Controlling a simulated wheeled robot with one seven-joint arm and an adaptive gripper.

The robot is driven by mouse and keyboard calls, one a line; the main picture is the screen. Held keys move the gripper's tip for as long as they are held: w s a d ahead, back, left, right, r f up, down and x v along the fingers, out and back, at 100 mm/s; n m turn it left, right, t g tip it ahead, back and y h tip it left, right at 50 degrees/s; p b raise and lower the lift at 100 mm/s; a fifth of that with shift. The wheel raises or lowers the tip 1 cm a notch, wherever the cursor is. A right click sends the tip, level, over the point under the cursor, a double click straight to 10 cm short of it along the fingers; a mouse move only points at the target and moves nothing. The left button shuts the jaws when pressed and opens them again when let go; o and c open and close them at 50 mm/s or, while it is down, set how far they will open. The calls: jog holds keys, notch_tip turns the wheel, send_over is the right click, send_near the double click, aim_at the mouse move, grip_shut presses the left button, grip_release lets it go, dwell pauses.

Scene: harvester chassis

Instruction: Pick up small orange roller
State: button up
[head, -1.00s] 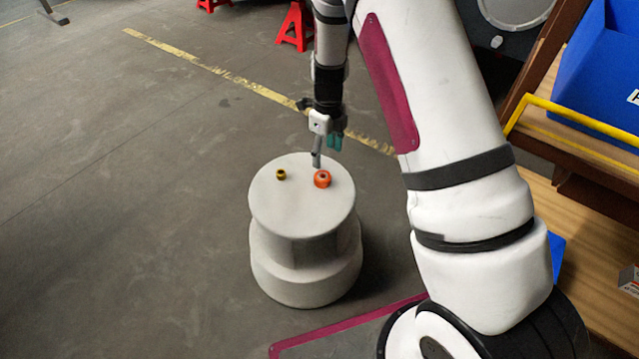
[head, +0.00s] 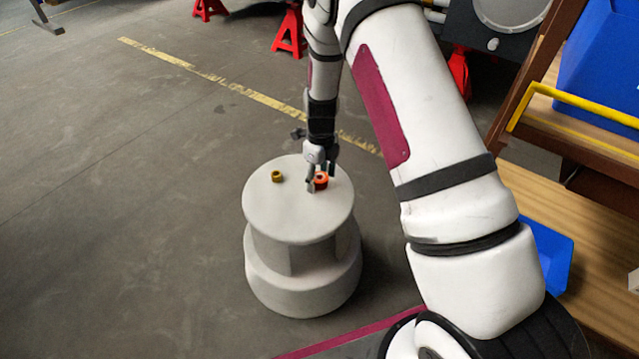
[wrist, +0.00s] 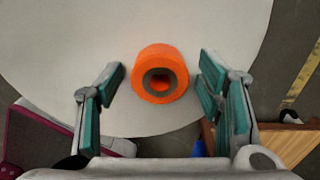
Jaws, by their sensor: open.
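The small orange roller (head: 321,181) sits on the right part of the round pale stool top (head: 290,215). In the wrist view the orange roller (wrist: 160,73) lies between the two teal-padded fingers, with its grey-rimmed hole facing the camera. My gripper (wrist: 160,90) is open, one finger on each side of the roller, with a gap on both sides. In the head view my gripper (head: 320,186) is down at the stool top, and a finger partly hides the roller.
A small yellow-brown ring (head: 277,176) lies on the stool top to the left of the roller. A wooden bench with blue bins (head: 600,75) stands at the right. Red stands (head: 290,32) are at the back. The floor to the left is clear.

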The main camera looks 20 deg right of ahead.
jog(key=c, duration=1.2)
jog(key=shift+r, duration=0.1)
jog(key=shift+c, duration=0.2)
jog(key=shift+r, duration=0.1)
